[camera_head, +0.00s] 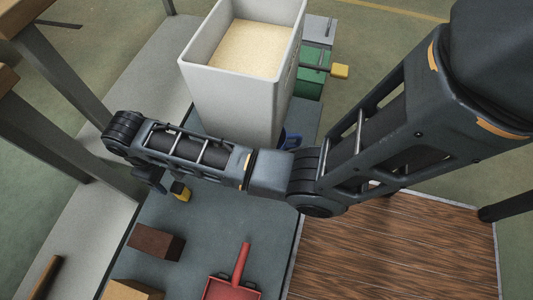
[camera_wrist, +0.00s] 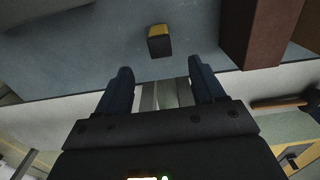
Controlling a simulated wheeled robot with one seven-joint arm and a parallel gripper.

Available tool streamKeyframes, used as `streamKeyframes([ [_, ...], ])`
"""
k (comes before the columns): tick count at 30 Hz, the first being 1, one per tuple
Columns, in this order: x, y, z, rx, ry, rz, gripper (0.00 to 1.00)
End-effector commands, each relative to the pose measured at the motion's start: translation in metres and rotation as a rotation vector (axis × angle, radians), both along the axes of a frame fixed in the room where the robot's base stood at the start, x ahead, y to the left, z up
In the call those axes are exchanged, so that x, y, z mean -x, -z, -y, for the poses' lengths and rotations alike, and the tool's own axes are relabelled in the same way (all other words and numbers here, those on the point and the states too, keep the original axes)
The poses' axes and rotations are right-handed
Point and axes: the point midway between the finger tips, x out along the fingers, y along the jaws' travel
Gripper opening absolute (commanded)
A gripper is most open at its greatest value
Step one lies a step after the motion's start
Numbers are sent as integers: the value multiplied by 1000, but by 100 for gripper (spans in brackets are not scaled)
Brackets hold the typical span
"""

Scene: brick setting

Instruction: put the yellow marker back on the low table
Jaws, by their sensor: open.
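A small block-like thing with a yellow top and a dark end (camera_wrist: 159,40) lies on the blue-grey surface in the wrist view, just beyond my fingertips. It also shows in the head view (camera_head: 182,192), partly hidden by my arm; I take it for the yellow marker, though its shape is unclear. My gripper (camera_wrist: 160,68) is open and empty, its two dark fingers apart and pointing toward it, not touching it. In the head view, my gripper (camera_head: 154,180) is mostly hidden behind my wrist. A low wood-topped table (camera_head: 400,255) stands at the lower right.
A large white bin of pale grain (camera_head: 245,50) stands just behind my arm. A brown block (camera_head: 155,243) and a red dustpan-like scoop (camera_head: 231,285) lie on the blue-grey surface (camera_head: 205,240). A green box (camera_head: 313,80) is beyond the bin. Dark posts stand at the left.

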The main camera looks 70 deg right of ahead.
Motion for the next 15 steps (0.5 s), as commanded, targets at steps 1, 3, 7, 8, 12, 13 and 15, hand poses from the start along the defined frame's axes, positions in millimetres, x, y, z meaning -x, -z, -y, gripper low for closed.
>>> streamKeyframes([
  [1,5,4,-2,-3,-1,6,68],
  [3,16,13,-5,-9,-1,35,68],
  [7,48,33,-15,-28,1,140,68],
  [8,57,37,-18,-32,3,171,68],
  [12,101,44,-25,-48,12,322,68],
  [13,110,43,-26,-51,14,354,68],
  [15,132,39,-28,-54,20,429,68],
])
